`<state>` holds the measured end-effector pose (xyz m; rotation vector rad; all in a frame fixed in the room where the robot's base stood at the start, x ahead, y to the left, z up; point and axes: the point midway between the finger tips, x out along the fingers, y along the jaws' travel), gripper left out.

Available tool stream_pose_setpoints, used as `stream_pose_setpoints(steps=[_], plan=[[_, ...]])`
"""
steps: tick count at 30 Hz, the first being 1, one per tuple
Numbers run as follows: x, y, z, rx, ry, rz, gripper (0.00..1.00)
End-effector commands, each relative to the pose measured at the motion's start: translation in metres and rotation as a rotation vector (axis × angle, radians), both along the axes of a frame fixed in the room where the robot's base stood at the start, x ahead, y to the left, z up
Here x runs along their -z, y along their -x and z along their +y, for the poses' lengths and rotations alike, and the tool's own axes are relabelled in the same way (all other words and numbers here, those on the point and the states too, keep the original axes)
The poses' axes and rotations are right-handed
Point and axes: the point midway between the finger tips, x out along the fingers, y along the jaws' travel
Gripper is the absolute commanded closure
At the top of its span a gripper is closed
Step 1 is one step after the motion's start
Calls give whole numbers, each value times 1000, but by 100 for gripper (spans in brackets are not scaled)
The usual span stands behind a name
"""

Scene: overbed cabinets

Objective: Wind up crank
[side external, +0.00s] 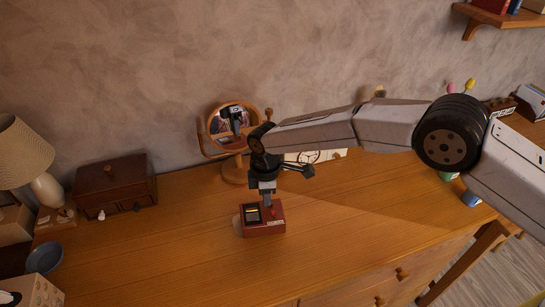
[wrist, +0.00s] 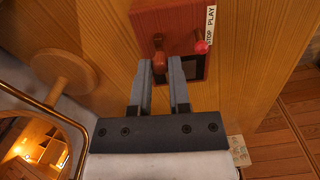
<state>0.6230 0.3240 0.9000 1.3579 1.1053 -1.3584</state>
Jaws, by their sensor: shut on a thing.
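A red music-box-like case (side external: 263,230) sits on the wooden desk, with a dark window in its top. In the wrist view the case (wrist: 170,18) is at the top, with a "STOP PLAY" label (wrist: 211,25) and a small pink-red lever knob (wrist: 202,47) beside it. The brown crank knob (wrist: 159,60) shows between my fingertips. My gripper (wrist: 162,66) is shut on this knob; in the side view my gripper (side external: 267,200) points down at the top of the case. The rest of the crank is partly hidden by the fingers.
A round mirror on a wooden stand (side external: 235,173) is close behind my gripper. A dark wooden box (side external: 115,184), a lamp (side external: 22,150) and a blue bowl (side external: 45,257) stand at the left. The desk in front and to the right of the case is clear.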

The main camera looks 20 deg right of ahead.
Motion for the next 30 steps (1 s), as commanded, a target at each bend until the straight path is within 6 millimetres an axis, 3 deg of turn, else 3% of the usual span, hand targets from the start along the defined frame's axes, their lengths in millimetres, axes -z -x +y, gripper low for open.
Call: stream_pose_setpoints(steps=[30], plan=[[-1,-9,-7,967,-2,-1,100]])
